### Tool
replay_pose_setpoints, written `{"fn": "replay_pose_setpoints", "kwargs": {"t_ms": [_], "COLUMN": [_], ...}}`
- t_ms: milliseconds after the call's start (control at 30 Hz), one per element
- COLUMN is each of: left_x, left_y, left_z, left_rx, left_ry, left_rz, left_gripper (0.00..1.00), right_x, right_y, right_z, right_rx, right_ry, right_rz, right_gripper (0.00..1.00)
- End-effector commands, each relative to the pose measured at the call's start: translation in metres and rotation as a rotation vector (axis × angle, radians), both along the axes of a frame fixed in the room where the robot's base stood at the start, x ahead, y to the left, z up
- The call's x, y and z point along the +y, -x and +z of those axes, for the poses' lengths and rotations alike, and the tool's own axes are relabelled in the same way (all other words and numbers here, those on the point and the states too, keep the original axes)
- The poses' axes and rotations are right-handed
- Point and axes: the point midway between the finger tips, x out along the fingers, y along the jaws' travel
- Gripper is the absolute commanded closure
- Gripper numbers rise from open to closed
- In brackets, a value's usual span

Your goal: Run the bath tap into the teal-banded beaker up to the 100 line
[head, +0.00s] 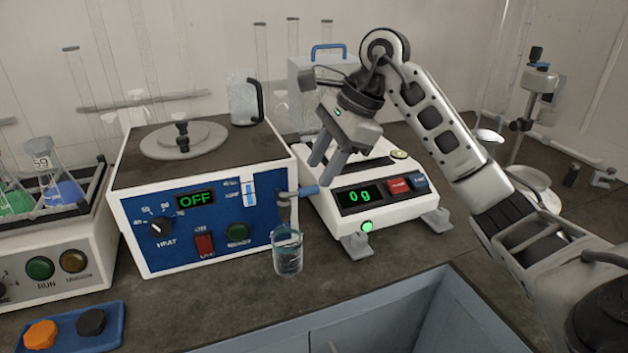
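The bath (200,215) is a white box with a blue front panel; its display reads OFF. My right gripper (321,172) is open and empty, fingers pointing down, just above and right of the lever, with no clear contact. My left gripper is out of view.
A balance (385,172) reading 0 g stands right of the bath, close behind my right gripper. A shaker with flasks (60,188) is at left, and a blue tray (70,328) with orange and black caps at front left. An open drawer (400,320) lies below the bench edge.

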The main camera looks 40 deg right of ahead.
Motion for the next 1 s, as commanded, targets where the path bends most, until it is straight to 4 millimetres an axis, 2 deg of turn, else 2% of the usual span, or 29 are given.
{"fn": "replay_pose_setpoints", "kwargs": {"t_ms": [100, 233, 600, 633, 700, 767, 1000], "left_x": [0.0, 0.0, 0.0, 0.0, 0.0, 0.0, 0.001], "left_y": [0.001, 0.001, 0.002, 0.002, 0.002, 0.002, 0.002], "left_z": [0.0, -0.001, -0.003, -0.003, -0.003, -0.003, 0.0], "left_rx": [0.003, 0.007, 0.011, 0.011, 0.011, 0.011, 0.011], "left_ry": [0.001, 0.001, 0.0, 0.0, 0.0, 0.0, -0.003], "left_rz": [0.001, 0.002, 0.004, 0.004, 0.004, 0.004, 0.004], "left_gripper": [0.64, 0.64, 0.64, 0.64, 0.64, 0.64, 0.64], "right_x": [0.008, 0.011, 0.013, 0.013, 0.013, 0.013, 0.018], "right_y": [-0.005, -0.008, -0.01, -0.01, -0.01, -0.01, -0.017], "right_z": [-0.018, -0.029, -0.035, -0.035, -0.035, -0.035, -0.033], "right_rx": [0.003, 0.0, -0.001, -0.001, -0.001, -0.001, 0.0], "right_ry": [-0.003, -0.002, -0.001, -0.001, -0.001, -0.001, -0.006], "right_rz": [0.003, 0.002, 0.001, 0.001, 0.001, 0.001, 0.002], "right_gripper": [0.63, 0.63, 0.63, 0.66, 0.85, 1.0, 1.0]}}
